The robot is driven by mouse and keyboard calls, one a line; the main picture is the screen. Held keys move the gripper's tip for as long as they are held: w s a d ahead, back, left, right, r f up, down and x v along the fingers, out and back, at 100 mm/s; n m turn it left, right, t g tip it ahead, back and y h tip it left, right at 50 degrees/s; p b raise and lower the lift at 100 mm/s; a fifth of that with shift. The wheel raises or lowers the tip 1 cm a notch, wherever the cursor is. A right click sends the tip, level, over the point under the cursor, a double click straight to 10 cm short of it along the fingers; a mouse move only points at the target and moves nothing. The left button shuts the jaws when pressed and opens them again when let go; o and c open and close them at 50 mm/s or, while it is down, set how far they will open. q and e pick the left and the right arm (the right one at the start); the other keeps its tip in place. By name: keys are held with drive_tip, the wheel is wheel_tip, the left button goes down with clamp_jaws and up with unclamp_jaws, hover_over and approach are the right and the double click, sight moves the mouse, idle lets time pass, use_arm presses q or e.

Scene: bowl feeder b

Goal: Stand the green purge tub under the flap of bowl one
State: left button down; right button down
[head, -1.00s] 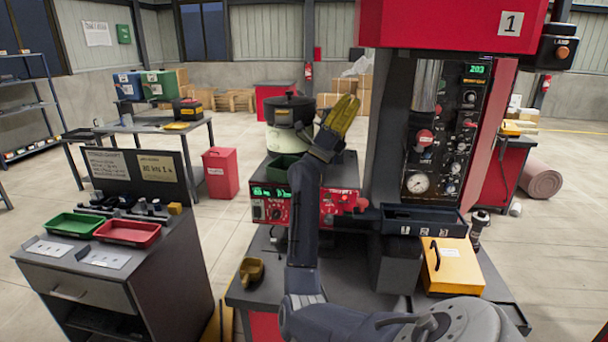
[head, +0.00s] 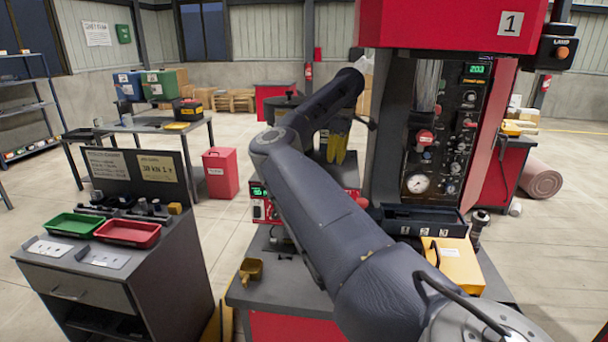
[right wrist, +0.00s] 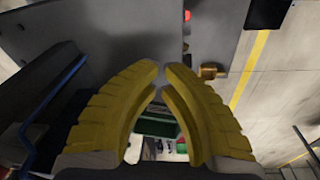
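A green tub (right wrist: 156,126) shows between my fingers in the right wrist view, partly hidden by them. In the head view my right arm now covers the spot where it stood, on the red control box (head: 262,203). The dark bowl (head: 288,100) stands behind, mostly hidden by my arm. I cannot make out its flap. My left gripper is not in view.
A cart at left carries a green tray (head: 74,224) and a red tray (head: 128,233). A brass scoop (head: 251,270) lies on the bench's left part. A dark bin (head: 420,219) and a yellow box (head: 456,264) stand right of my arm, by the tower.

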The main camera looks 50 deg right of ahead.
drive_tip(key=w+a+r+t+y, duration=0.1)
drive_tip(key=w+a+r+t, duration=0.1)
drive_tip(key=w, duration=0.2)
drive_tip(key=x, duration=0.9)
drive_tip(key=shift+s+a+f, duration=0.15)
drive_tip(key=shift+s+a, duration=0.05)
drive_tip(key=shift+s, duration=0.1)
drive_tip(key=w, duration=0.1)
drive_tip(key=w+a, duration=0.1)
drive_tip(key=shift+w+f, duration=0.25)
drive_tip(key=shift+w, duration=0.05)
drive_tip(key=shift+w+a, duration=0.15)
drive_tip(key=shift+w, duration=0.55)
drive_tip(key=shift+w+a, duration=0.25)
drive_tip(key=shift+w, duration=0.55)
drive_tip(key=shift+r, duration=0.1)
